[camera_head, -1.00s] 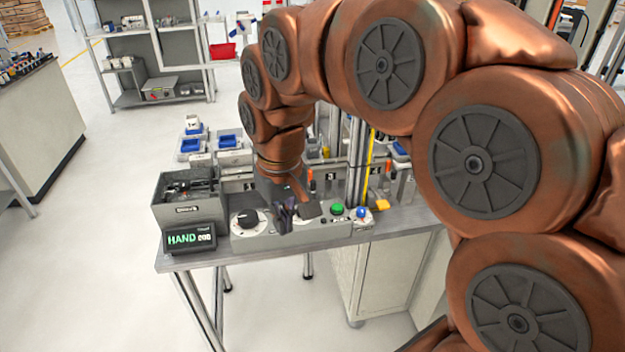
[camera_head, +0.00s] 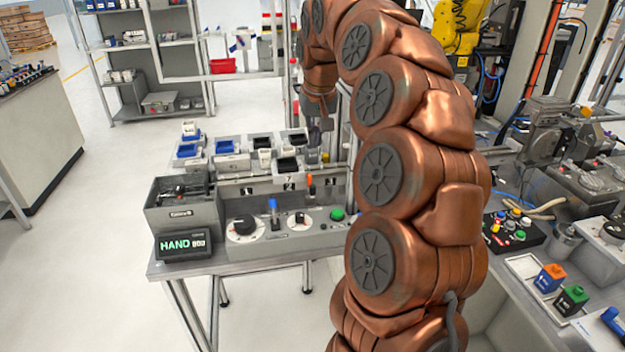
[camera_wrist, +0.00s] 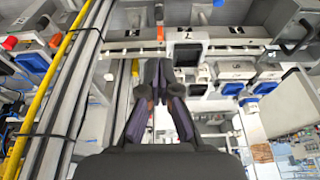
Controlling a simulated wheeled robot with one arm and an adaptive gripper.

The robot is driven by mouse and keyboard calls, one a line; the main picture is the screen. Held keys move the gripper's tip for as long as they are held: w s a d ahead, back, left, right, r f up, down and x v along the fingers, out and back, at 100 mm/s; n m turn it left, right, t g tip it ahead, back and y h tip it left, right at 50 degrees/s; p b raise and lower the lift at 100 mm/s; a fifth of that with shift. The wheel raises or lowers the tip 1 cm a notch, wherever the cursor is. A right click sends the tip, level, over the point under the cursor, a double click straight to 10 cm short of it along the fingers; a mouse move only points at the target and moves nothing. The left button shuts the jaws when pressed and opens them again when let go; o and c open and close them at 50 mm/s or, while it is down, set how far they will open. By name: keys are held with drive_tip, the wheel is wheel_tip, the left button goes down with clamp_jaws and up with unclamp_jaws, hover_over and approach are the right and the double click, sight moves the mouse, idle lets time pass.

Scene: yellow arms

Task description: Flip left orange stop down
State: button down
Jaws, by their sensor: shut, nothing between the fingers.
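An upright orange stop (camera_head: 309,181) stands at the rail behind the control panel, left of my arm. In the wrist view an orange stop (camera_wrist: 160,32) shows just beyond the fingertips, with a gap between. Whether these are the same stop I cannot tell. My gripper (camera_head: 314,137) hangs over the back of the bench, behind the stop seen in the head view. In the wrist view my gripper (camera_wrist: 158,70) has its dark fingers together and empty. My arm hides the right part of the rail, so any other stops there are hidden.
The control panel (camera_head: 262,250) carries dials, a blue-topped lever (camera_head: 273,213) and a green button (camera_head: 337,214). A grey bin (camera_head: 183,215) and HAND display (camera_head: 184,243) stand left. Small trays (camera_head: 232,161) lie behind the rail. A yellow pole (camera_wrist: 45,95) runs along the wrist view's left.

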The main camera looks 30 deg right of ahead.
sight(312, 187)
drive_tip(key=p+x, duration=0.1)
drive_tip(key=x, duration=0.3)
drive_tip(key=p+x, duration=0.1)
drive_tip(key=x, duration=0.3)
drive_tip(key=p+x, duration=0.2)
drive_tip(key=x, duration=0.2)
drive_tip(key=shift+s+a+f, duration=0.1)
drive_tip(key=shift+s+f, duration=0.2)
drive_tip(key=shift+f, duration=0.75)
drive_tip(key=shift+f, duration=0.1)
wheel_tip(312, 187, down, 3)
drive_tip(key=b, duration=0.2)
drive_tip(key=shift+b, duration=0.3)
drive_tip(key=shift+r, duration=0.2)
